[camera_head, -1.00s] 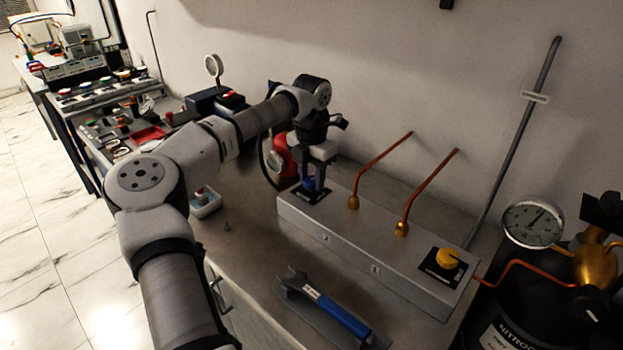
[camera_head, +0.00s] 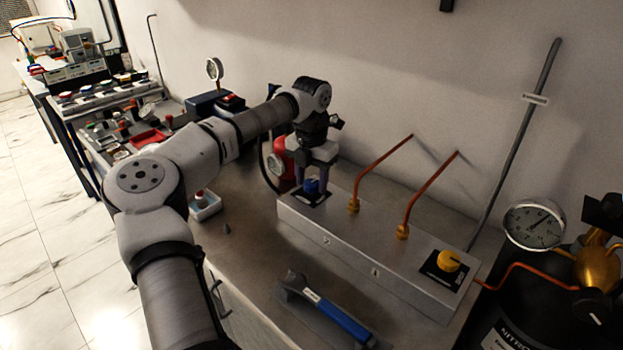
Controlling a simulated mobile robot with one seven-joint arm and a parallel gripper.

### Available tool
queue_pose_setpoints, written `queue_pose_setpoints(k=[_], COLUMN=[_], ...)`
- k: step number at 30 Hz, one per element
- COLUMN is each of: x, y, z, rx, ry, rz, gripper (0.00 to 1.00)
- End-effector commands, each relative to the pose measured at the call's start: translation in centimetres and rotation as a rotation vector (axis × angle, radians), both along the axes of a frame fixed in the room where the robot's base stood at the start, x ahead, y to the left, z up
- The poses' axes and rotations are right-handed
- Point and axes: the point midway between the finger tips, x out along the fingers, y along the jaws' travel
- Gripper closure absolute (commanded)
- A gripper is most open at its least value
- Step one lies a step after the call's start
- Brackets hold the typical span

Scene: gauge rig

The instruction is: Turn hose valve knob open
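A blue knob (camera_head: 311,186) sits on a black plate at the left end of a grey metal manifold box (camera_head: 345,237). A yellow knob (camera_head: 449,261) sits on another black plate at the box's right end. I cannot tell from labels which one is the hose valve knob. My gripper (camera_head: 312,188) points down over the blue knob. Its fingers are apart, one on each side of the knob, and a gap seems to show between fingers and knob. The knob's far side is hidden.
Two copper pipes (camera_head: 433,186) rise from the box between the knobs. A red gauge hose set (camera_head: 283,160) stands behind my gripper. A round pressure gauge (camera_head: 534,224) and black nitrogen cylinder (camera_head: 520,320) are at right.

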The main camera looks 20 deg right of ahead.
Motion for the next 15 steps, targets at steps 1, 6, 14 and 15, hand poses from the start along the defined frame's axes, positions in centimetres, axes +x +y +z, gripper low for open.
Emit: queue_pose_setpoints(k=[1, 6, 14, 15], x=[0.0, 0.0, 0.1, 0.1], y=[0.0, 0.0, 0.0, 0.0], z=[0.0, 0.0, 0.8, 1.2], rx=[0.000, 0.000, -0.001, 0.001], ry=[0.000, 0.000, -0.002, -0.002], rz=[0.000, -0.001, -0.001, -0.001], gripper=[0.46, 0.42, 0.42, 0.42])
